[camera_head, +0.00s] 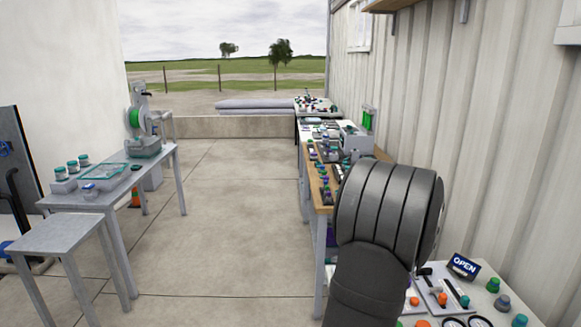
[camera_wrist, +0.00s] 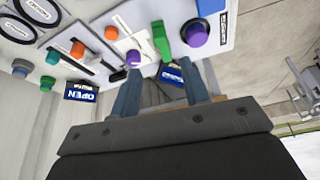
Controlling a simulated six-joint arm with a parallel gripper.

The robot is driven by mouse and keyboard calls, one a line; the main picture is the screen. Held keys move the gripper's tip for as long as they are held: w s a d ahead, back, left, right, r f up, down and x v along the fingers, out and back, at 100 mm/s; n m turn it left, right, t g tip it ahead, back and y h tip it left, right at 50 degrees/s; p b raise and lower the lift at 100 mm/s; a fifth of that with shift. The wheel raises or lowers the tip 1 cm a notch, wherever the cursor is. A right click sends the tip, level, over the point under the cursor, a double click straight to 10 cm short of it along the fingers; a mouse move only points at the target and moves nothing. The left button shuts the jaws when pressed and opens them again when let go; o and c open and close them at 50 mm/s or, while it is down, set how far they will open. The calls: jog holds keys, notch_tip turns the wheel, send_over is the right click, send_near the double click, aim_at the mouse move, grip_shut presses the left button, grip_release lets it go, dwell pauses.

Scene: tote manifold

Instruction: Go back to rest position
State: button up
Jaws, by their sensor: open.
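My gripper (camera_wrist: 160,88) shows in the wrist view with its two blue-grey fingers apart and nothing held between them. The fingers point toward a white control panel (camera_wrist: 215,48). A green lever (camera_wrist: 161,42) and a purple knob (camera_wrist: 193,33) on it lie just beyond the fingertips. A second purple knob (camera_wrist: 133,57) is near the left finger. Whether a fingertip touches the panel is unclear. In the head view my dark arm fills the lower right, and my gripper is hidden there.
A blue OPEN sign (camera_head: 464,266) stands among colored knobs on the near right table; the sign also shows in the wrist view (camera_wrist: 80,92). A wooden bench (camera_head: 318,192) lines the right wall. A grey table (camera_head: 107,178) and stool (camera_head: 62,235) stand left. The middle floor is clear.

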jog(key=x, duration=0.9)
jog(key=shift+w+f, duration=0.1)
jog(key=shift+f, duration=0.1)
jog(key=shift+r, duration=0.1)
jog(key=d+v, duration=0.1)
jog(key=v, duration=1.6)
jog(key=x, duration=1.1)
jog(key=a+x, duration=0.1)
jog(key=x, duration=0.5)
jog(key=shift+w+a+m+h, duration=0.2)
jog(key=shift+a+m+h, duration=0.4)
jog(key=shift+m, duration=0.5)
jog(key=shift+a, duration=0.15)
